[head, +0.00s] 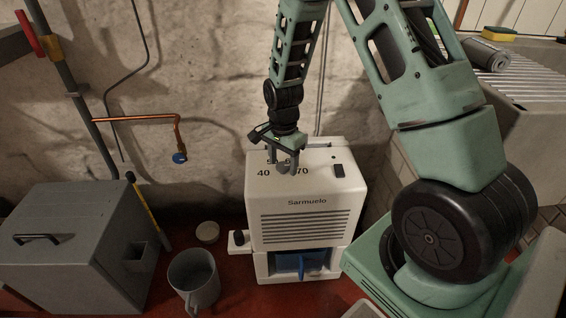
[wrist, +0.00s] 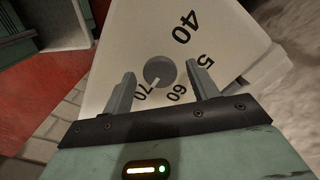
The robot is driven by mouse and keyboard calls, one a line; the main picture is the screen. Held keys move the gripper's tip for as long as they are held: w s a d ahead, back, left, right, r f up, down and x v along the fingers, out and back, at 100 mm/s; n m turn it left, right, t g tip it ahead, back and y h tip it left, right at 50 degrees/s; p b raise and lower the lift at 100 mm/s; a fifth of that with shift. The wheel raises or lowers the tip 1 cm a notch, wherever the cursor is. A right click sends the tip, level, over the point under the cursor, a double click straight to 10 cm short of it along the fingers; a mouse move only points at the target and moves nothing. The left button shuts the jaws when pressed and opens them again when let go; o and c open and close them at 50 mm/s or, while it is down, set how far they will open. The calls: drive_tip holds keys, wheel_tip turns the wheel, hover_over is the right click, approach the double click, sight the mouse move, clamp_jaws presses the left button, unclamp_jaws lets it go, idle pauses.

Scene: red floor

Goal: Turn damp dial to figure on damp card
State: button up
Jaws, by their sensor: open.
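The white dehumidifier marked "Sarmuelo" (head: 305,188) stands against the stone wall in the head view. Its top carries a number scale with 40, 50, 60 and 70, partly covered by my gripper. In the wrist view the round grey dial (wrist: 158,70) lies between my fingers. Its white mark points to the lower left, close to 70. My gripper (wrist: 165,78) is open, with one finger on each side of the dial; contact is not clear. In the head view my gripper (head: 285,168) points down over the scale. I cannot see a damp card in either view.
A dark switch (head: 339,171) is on the machine's top right, and a blue part (head: 298,262) shows in its lower front opening. A grey mug (head: 194,280) and a grey box (head: 75,245) stand to the left. A copper pipe (head: 140,119) runs along the wall.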

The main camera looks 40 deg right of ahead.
drive_tip(key=c, duration=1)
drive_tip(key=shift+r+n+p, duration=0.1)
drive_tip(key=shift+n+p, duration=0.3)
drive_tip(key=shift+p, duration=0.05)
drive_tip(key=n+p, duration=0.2)
drive_tip(key=n, duration=0.1)
drive_tip(key=shift+r, duration=0.1)
drive_tip(key=n+p, duration=0.4)
drive_tip(key=n, duration=0.2)
drive_tip(key=n+p, duration=0.4)
drive_tip(key=n, duration=0.3)
drive_tip(key=shift+n, duration=0.3)
drive_tip(key=n+p, duration=0.2)
drive_tip(key=n, duration=0.4)
drive_tip(key=shift+p, duration=0.3)
drive_tip(key=shift+f+n, duration=0.2)
drive_tip(key=shift+n, duration=0.1)
